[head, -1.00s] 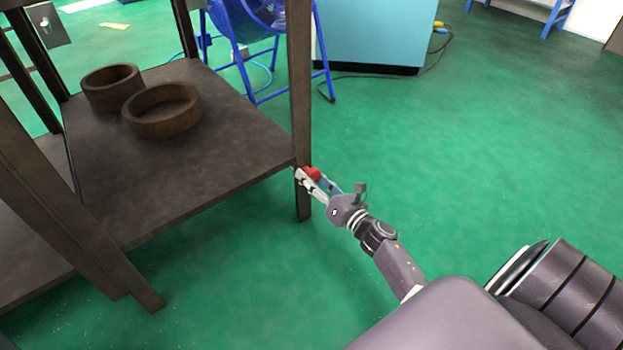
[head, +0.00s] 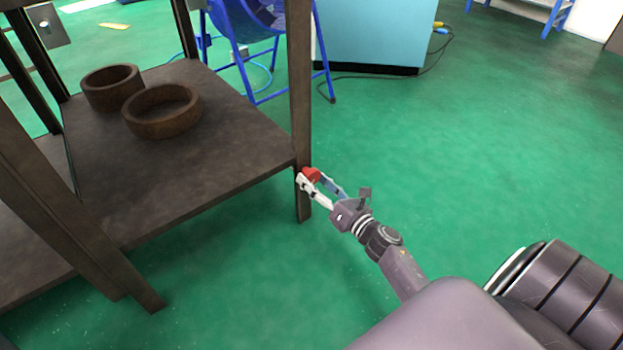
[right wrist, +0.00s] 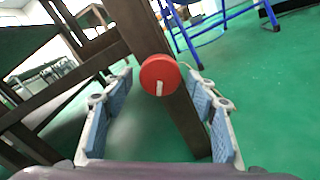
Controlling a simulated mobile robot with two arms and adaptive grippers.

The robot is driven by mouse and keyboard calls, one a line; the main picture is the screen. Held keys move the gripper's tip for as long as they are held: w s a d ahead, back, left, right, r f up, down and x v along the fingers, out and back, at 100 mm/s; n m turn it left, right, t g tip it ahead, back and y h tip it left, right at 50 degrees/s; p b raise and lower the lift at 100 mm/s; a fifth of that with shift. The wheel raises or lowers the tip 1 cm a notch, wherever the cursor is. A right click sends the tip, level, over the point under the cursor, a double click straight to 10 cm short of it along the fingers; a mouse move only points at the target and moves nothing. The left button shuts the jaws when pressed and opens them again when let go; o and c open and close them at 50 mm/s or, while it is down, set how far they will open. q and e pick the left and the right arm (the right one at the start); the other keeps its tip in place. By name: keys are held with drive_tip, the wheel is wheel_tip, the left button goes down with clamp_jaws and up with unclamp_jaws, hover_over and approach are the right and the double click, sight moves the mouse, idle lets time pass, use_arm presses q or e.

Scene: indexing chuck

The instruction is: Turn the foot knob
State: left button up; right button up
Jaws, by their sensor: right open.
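The foot knob is a red round knob (right wrist: 160,75) with a white mark, on the dark table leg (right wrist: 186,125). The white mark on the knob's face points down, slightly tilted. My left gripper is not in view.
Two brown rings (head: 162,110) lie on the lower shelf (head: 215,150) of the table. The green floor (head: 470,170) to the right is clear.

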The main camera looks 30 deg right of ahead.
drive_tip(key=s, duration=1)
drive_tip(key=shift+s+d, duration=0.2)
drive_tip(key=shift+d, duration=0.2)
drive_tip(key=shift+a, duration=0.1)
